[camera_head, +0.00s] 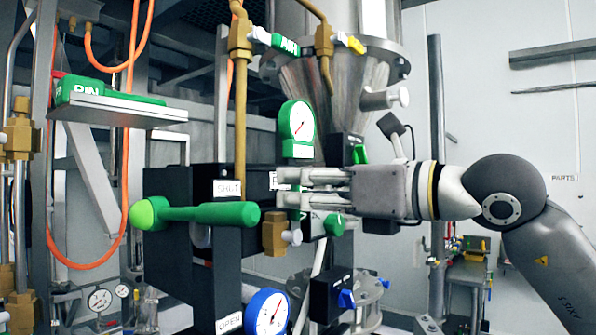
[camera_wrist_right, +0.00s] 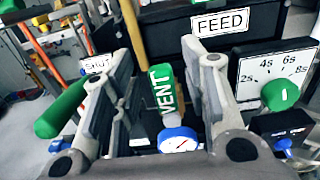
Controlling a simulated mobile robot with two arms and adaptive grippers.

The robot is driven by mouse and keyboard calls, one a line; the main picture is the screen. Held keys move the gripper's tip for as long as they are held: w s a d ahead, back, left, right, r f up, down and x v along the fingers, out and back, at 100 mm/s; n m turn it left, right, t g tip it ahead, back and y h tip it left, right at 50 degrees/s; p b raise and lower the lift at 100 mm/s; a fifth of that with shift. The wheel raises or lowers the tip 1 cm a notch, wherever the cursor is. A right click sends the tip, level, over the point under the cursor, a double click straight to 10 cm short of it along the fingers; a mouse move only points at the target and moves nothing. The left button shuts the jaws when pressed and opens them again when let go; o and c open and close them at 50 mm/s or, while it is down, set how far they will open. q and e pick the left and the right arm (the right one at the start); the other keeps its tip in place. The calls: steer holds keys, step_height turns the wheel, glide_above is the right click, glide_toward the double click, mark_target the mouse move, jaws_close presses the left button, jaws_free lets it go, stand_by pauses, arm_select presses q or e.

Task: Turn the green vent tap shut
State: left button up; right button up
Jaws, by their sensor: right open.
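The green vent tap (camera_wrist_right: 164,88), with VENT in white letters on its handle, stands upright between the two fingers of my right gripper (camera_wrist_right: 157,62) in the right wrist view. The fingers are open, with gaps on both sides of the handle; I see no contact. In the head view my right gripper (camera_head: 283,188) reaches in from the right, fingers pointing left, in front of the dark box. It mostly hides the tap there; only bits of green show around the fingers. My left gripper is not in view.
A long green lever (camera_head: 210,213) by a SHUT plate (camera_head: 228,188) sticks out left of my gripper. A brass fitting (camera_head: 273,233), a blue gauge (camera_head: 266,312) and a green gauge (camera_head: 297,122) are close by. A FEED plate (camera_wrist_right: 223,22) and timer dial (camera_wrist_right: 275,78) sit beyond my fingers.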

steer(key=shift+x, duration=0.8)
jaws_close()
